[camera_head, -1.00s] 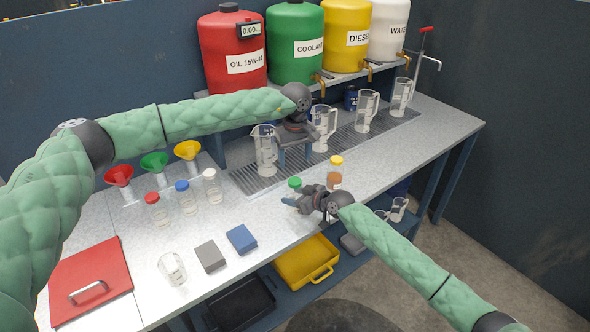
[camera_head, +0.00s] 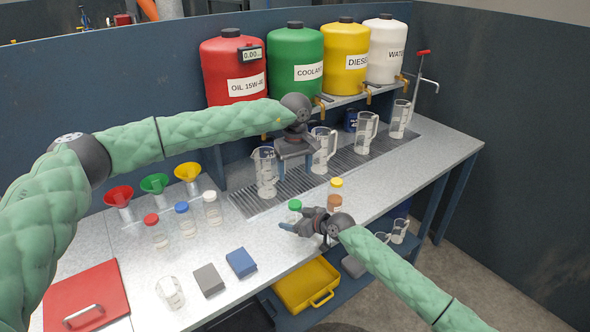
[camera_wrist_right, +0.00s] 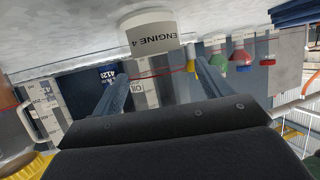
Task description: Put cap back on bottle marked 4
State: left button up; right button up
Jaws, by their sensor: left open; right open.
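A clear bottle with a label reading ENGINE 4 (camera_wrist_right: 152,40) appears upside down in the right wrist view, straight ahead of my right gripper (camera_wrist_right: 157,78). My left gripper (camera_head: 292,150) is open and empty, above the drain grate beside a measuring jug.
A yellow-capped bottle (camera_head: 336,184) with amber liquid stands close to my right gripper. Red-, blue- and white-capped bottles, funnels, a glass beaker (camera_head: 170,292) and two blocks are on the left of the bench (camera_head: 225,232). Jugs (camera_head: 325,150) line the grate (camera_head: 340,170).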

jog(key=b+v, duration=0.3)
jog(key=v, duration=0.3)
jog(key=shift+d+f, duration=0.1)
jog(key=shift+f, duration=0.05)
jog(key=shift+v, duration=0.9)
